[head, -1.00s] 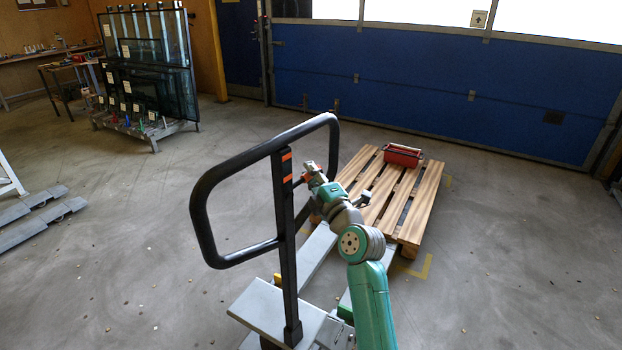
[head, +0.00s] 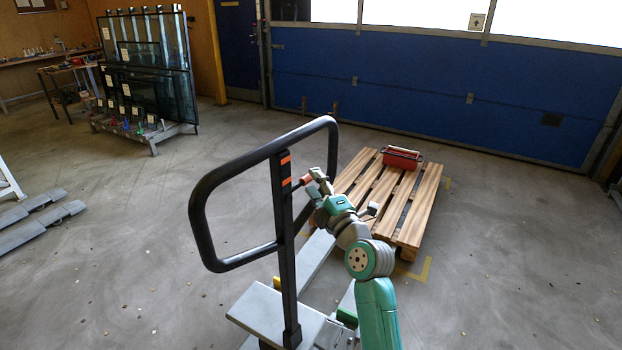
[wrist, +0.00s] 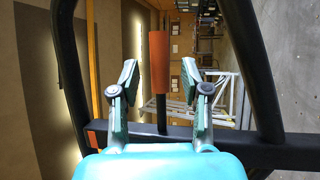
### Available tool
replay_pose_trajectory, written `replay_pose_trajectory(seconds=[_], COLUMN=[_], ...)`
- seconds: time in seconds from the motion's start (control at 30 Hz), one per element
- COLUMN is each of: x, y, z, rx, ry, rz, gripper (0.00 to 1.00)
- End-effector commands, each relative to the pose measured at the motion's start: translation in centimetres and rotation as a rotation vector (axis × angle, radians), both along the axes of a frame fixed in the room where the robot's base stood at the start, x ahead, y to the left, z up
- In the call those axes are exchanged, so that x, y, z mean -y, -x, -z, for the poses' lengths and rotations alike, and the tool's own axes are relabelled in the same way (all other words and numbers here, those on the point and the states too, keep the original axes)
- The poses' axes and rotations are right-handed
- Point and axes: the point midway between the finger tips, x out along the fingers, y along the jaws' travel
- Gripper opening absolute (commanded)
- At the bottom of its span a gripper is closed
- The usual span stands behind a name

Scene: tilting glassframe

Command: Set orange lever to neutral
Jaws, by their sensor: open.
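The orange lever (wrist: 159,62) is an orange grip on a short black stem, in the middle of the wrist view. The stem meets a black bar of the handle frame (wrist: 230,139). My gripper (wrist: 159,76) is open, with one finger on each side of the lever and a visible gap on both sides. In the head view, the lever's orange end (head: 305,181) shows just right of the black upright post (head: 284,230), with my gripper (head: 318,178) close to it. My gripper partly hides the lever there.
The black looped handle (head: 200,215) rises from a grey base (head: 262,305). A wooden pallet (head: 420,205) with a red toolbox (head: 402,158) lies behind my arm. A glass rack (head: 150,80) stands at the back left.

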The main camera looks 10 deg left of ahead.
Motion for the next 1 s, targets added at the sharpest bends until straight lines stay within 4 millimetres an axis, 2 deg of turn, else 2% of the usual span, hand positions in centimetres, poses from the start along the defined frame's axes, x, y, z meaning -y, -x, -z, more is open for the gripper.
replay_pose_trajectory(seconds=[0.2, 0.43, 0.6, 1.0], x=[2.7, 4.6, 5.2, 5.4], y=[3.6, 6.2, 7.0, 7.3], z=[0.9, 1.5, 1.6, 2.1], rx=[0.000, -0.001, 0.000, -0.011], ry=[0.000, -0.001, 0.000, -0.007], rz=[0.002, 0.002, 0.001, 0.005], gripper=[0.46, 0.46, 0.46, 0.46])
